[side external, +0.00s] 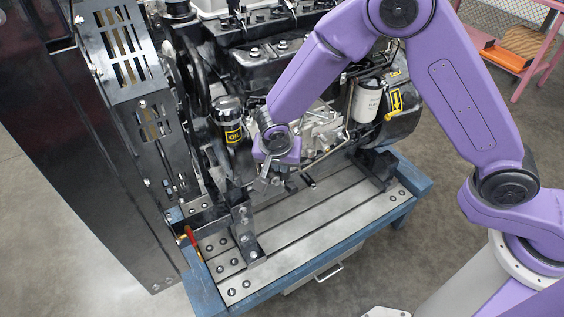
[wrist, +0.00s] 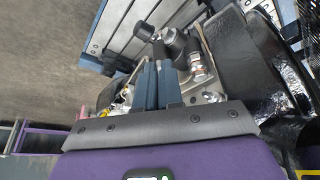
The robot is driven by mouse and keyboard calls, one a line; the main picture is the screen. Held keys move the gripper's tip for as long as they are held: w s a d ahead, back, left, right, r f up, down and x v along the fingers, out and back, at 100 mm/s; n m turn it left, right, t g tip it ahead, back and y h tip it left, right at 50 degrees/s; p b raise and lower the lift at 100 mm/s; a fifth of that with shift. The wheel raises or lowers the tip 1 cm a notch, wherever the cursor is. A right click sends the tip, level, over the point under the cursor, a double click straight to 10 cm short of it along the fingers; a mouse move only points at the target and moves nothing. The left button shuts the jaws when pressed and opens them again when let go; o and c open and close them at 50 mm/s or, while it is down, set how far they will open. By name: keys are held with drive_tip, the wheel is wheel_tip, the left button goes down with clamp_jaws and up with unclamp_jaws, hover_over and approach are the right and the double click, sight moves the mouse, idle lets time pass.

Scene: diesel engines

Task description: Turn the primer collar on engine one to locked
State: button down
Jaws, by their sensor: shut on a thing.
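The engine (side external: 305,125), black with a bare-metal fuel pump area, stands on a blue-framed bench. My gripper (side external: 266,182) is low at the front of that metal area. In the wrist view, my gripper's two blue-grey fingers (wrist: 157,68) are close together, shut on a dark round part that seems to be the primer collar (wrist: 177,42). A short black knob (wrist: 145,30) sticks out beside it. The fingers hide part of the collar, and I cannot read any locked mark. In the side view the collar is too small to tell apart.
A metal fitting (wrist: 198,66) sits close right of the fingers. A black oil filter (side external: 229,118) is left of my gripper and a white filter (side external: 367,102) is right. The slotted bench top (side external: 320,215) below is mostly clear. A red-handled lever (side external: 192,240) is at its left.

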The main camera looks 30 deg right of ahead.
drive_tip(key=shift+w, duration=0.1)
drive_tip(key=c, duration=1.3)
unclamp_jaws()
drive_tip(key=v, duration=1.7)
drive_tip(key=shift+r, duration=0.2)
